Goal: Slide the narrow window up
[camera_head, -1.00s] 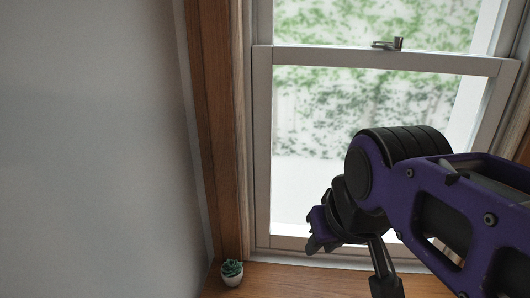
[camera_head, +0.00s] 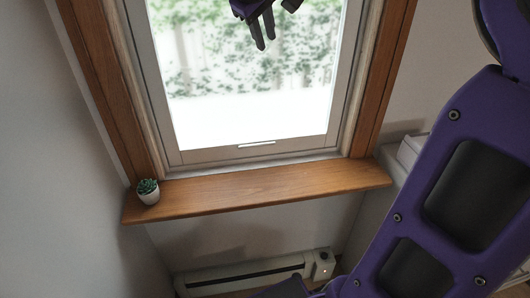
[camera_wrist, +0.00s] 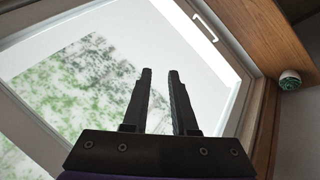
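The window's lower sash (camera_head: 208,155) fills the middle of the head view, with its bottom rail down near the sill. A small pale handle (camera_head: 257,144) sits on that rail; it also shows as a white bracket at the top of the wrist view (camera_wrist: 206,27). My gripper (camera_head: 262,46) is at the top of the head view, in front of the glass and well above the handle. In the wrist view its two fingers (camera_wrist: 160,72) stand apart with nothing between them, pointing toward the glass. The upper part of the window is outside the head view.
A wooden sill (camera_head: 260,190) runs below the window, with a small potted plant (camera_head: 148,191) at its left end. Wooden trim (camera_head: 105,85) frames the window. A white heater (camera_head: 245,277) is low on the wall. The sill's middle is clear.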

